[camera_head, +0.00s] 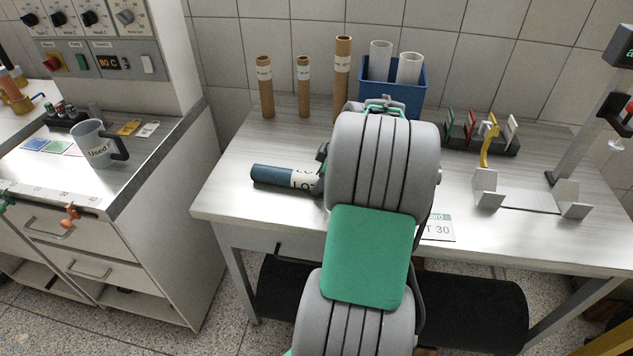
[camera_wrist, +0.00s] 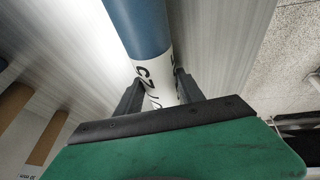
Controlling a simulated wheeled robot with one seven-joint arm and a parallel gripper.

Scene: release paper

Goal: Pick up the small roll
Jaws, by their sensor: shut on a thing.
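The small roll (camera_head: 272,176) is a dark blue cylinder with a white printed label. In the head view it lies level, low over the table, left of my arm, and its right end is hidden by my arm. In the wrist view the small roll (camera_wrist: 140,28) runs up out of the picture, its white label between my two dark fingers. My gripper (camera_wrist: 158,92) is shut on it at the label. In the head view my gripper (camera_head: 322,168) is mostly hidden behind my arm. I cannot tell whether the roll touches the table.
The table (camera_head: 225,205) holds several brown tubes (camera_head: 304,88) and a blue bin (camera_head: 378,97) with white rolls at the back. A metal cradle (camera_head: 530,200) and a rack (camera_head: 485,138) stand right. A grey jug (camera_head: 92,145) stands on the left counter. The table's front left is clear.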

